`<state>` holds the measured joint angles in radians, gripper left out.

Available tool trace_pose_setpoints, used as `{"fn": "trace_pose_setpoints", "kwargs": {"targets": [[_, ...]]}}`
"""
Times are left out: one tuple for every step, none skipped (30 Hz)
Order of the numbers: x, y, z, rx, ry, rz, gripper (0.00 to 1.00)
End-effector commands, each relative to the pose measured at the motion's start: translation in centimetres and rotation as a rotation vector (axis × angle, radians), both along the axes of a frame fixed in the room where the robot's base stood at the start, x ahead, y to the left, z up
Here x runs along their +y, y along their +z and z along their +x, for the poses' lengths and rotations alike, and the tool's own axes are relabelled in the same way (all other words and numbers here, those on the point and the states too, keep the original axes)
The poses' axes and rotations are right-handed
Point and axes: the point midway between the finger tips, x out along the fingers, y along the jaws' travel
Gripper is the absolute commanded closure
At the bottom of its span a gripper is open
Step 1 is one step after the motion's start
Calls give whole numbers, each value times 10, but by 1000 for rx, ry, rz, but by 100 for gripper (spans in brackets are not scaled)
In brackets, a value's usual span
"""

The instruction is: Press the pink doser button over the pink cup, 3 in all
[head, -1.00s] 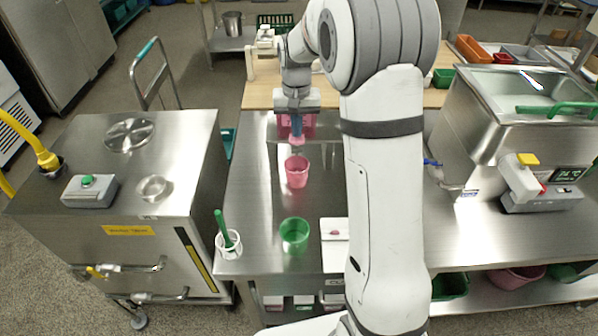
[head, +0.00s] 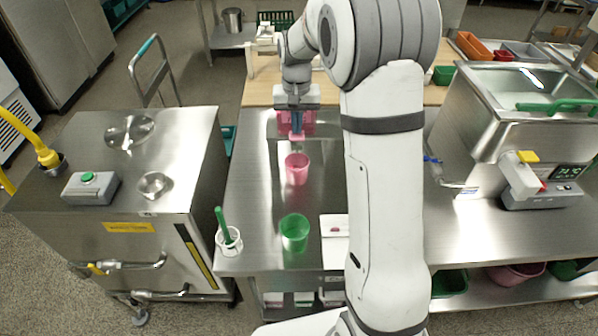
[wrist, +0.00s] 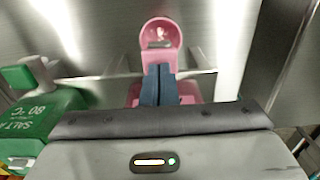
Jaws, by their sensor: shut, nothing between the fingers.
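The pink cup (head: 297,168) stands upright on the steel table in front of the pink doser (head: 309,122). My gripper (head: 297,135) points down at the doser's front, above and behind the cup, with its blue fingers together and empty. In the wrist view, the fingers (wrist: 158,84) overlap the doser's pink body (wrist: 188,91). The pink cup's round opening (wrist: 160,31) shows just beyond the fingertips. The button is hidden behind the fingers, so I cannot tell whether they touch or press it.
A green cup (head: 294,233) and a white pot (head: 229,241) with a green-handled tool stand nearer on the table. A green labelled container (wrist: 40,118) is left of my gripper in the wrist view. A steel bath (head: 490,125) stands right.

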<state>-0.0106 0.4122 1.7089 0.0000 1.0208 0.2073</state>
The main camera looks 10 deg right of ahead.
Motion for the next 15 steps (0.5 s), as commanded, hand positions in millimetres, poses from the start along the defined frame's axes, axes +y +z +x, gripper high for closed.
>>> {"fn": "trace_pose_setpoints", "kwargs": {"targets": [[0, -3, 0, 1, 0, 0, 100], [0, -5, 0, 1, 0, 0, 100], [0, -6, 0, 1, 0, 0, 100], [0, -7, 0, 1, 0, 0, 100], [0, -8, 0, 1, 0, 0, 100], [0, -9, 0, 0, 0, 0, 100], [0, -10, 0, 0, 0, 0, 100], [0, -12, 0, 0, 0, 0, 100], [0, -13, 0, 0, 0, 0, 100], [0, -14, 0, 0, 0, 0, 100], [0, -15, 0, 0, 0, 0, 100], [0, -16, 0, 0, 0, 0, 100], [0, -18, 0, 0, 0, 0, 100], [0, -19, 0, 0, 0, 0, 100], [0, -20, 0, 0, 0, 0, 100]]}}
